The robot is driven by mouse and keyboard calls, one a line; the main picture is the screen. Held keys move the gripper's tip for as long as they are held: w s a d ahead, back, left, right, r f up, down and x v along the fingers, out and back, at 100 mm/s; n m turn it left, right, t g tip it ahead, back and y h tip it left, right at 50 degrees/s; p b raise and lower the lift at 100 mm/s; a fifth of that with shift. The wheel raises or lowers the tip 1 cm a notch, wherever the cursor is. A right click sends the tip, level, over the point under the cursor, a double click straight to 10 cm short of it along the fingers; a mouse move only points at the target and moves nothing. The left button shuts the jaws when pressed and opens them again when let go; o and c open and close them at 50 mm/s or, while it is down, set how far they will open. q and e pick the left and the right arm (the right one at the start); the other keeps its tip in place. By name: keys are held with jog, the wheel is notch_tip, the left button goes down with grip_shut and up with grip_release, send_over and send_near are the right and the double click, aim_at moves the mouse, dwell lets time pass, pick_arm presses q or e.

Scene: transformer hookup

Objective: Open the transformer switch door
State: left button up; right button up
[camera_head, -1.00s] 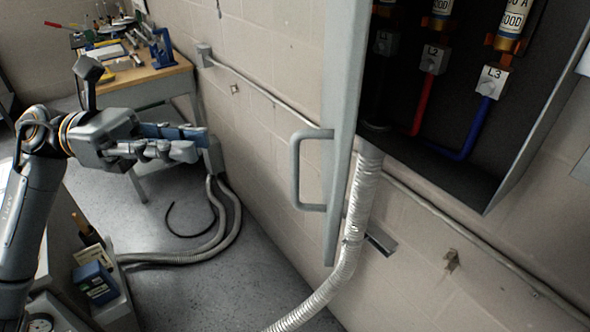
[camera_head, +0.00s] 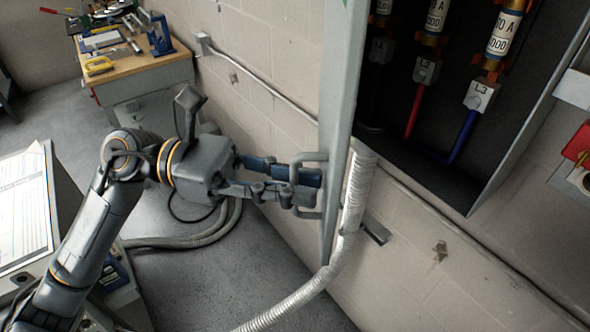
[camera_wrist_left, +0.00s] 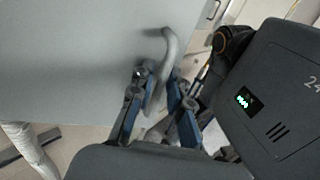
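The grey switch door (camera_head: 340,120) stands swung out from the cabinet and shows nearly edge-on in the head view. Its broad face (camera_wrist_left: 75,50) fills the upper left of the left wrist view. The U-shaped grey handle (camera_head: 312,156) is on its left face, and its curved bar also shows in the left wrist view (camera_wrist_left: 168,48). My left gripper (camera_head: 305,186) is at the handle. Its blue-padded fingers are apart, with the handle bar between them in the left wrist view; contact is unclear. My right gripper is out of view.
The open cabinet (camera_head: 420,165) holds fuses over red and blue cables. A silver flexible conduit (camera_head: 345,232) runs down beside the door. A workbench (camera_head: 150,72) with tools stands at the back left. A grey surface with a paper sheet (camera_head: 25,215) is at left.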

pick_arm(q)
grip_shut()
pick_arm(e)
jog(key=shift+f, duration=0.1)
